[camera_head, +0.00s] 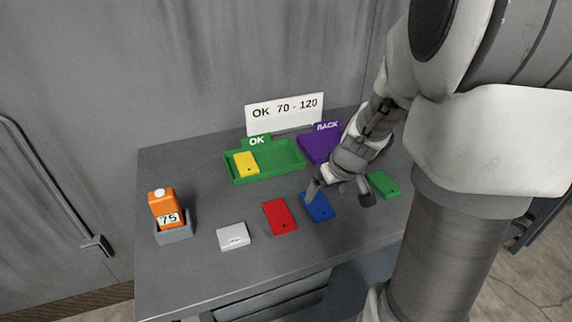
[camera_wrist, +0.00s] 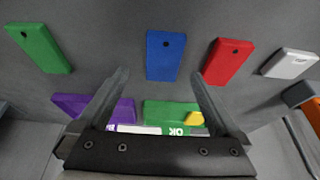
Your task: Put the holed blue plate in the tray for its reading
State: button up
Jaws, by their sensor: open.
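The holed blue plate (camera_head: 319,208) lies flat on the grey table, between the red plate and my gripper. In the wrist view the blue plate (camera_wrist: 166,57) shows its dark hole near the top edge and lies ahead of the fingers, between their lines. My gripper (camera_head: 340,195) is open and empty, above and beside the blue plate; its fingers also show in the wrist view (camera_wrist: 160,82). The green OK tray (camera_head: 285,165) holds a yellow plate (camera_head: 245,162) at its left. The purple BACK tray (camera_head: 318,149) is partly hidden by my arm. An orange gauge (camera_head: 165,207) reads 75.
A white sign (camera_head: 284,114) behind the trays says OK 70 - 120. A red plate (camera_head: 279,217), a green plate (camera_head: 383,184) and a light grey plate-like block (camera_head: 233,236) lie on the table. The gauge stands in a grey holder (camera_head: 173,233). The table's front left is clear.

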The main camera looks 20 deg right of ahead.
aim_at(318, 203)
jog(key=shift+a+x, duration=0.1)
jog(key=shift+x, duration=1.45)
jog(key=shift+a+x, duration=0.15)
jog(key=shift+x, duration=1.35)
jog(key=shift+w+r, duration=0.1)
grip_shut()
